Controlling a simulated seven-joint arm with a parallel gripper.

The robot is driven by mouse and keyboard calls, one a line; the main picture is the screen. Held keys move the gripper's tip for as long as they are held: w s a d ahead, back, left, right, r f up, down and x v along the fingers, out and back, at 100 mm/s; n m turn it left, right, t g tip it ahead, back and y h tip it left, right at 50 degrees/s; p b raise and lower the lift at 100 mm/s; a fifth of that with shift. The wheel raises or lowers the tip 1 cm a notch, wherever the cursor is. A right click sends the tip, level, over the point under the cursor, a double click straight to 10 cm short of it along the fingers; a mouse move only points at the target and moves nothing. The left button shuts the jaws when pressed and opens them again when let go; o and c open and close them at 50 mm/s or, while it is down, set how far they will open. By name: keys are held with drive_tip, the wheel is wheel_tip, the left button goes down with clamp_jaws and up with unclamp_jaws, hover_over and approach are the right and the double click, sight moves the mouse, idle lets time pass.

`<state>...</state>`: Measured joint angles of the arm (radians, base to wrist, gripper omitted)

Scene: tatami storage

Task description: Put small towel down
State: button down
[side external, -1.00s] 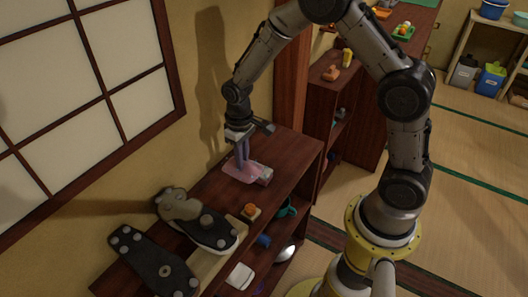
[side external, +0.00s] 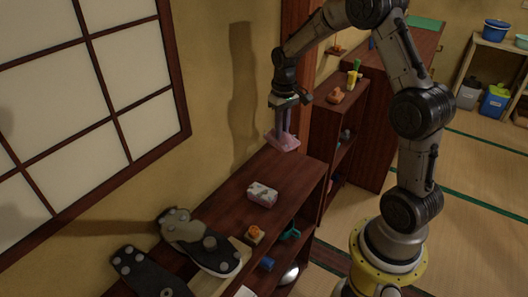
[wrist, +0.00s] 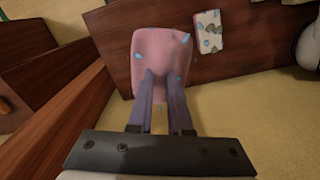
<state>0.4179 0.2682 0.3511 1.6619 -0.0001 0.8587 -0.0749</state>
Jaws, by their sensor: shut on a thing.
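The small towel (side external: 284,142) is a pink folded cloth at the far end of the low dark-wood shelf's top (side external: 229,189). My gripper (side external: 284,132) points down and is shut on it. In the wrist view, the two fingertips (wrist: 163,76) pinch the middle of the pink towel (wrist: 160,38), which has small blue patches. Whether the towel's underside touches the shelf top is unclear. A white patterned block-shaped item (side external: 262,195) lies apart from it on the same top; it also shows in the wrist view (wrist: 209,32).
A second shelf (side external: 337,118) with a brown figure (side external: 336,95) stands just beyond the towel. The wall is close on the left. Bare top lies around the white item.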

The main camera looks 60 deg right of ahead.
drive_tip(key=shift+s+d+r+m, duration=0.15)
drive_tip(key=shift+s+d, duration=0.1)
drive_tip(key=shift+d, duration=0.3)
drive_tip(key=shift+s+d+f+m, duration=0.1)
drive_tip(key=shift+s+d+m, duration=0.1)
drive_tip(key=shift+d, duration=0.4)
wheel_tip(320, 180, down, 15)
drive_tip(key=shift+f, duration=0.2)
drive_tip(key=shift+f, duration=0.25)
drive_tip(key=c, duration=0.8)
unclamp_jaws()
drive_tip(key=shift+o, duration=0.2)
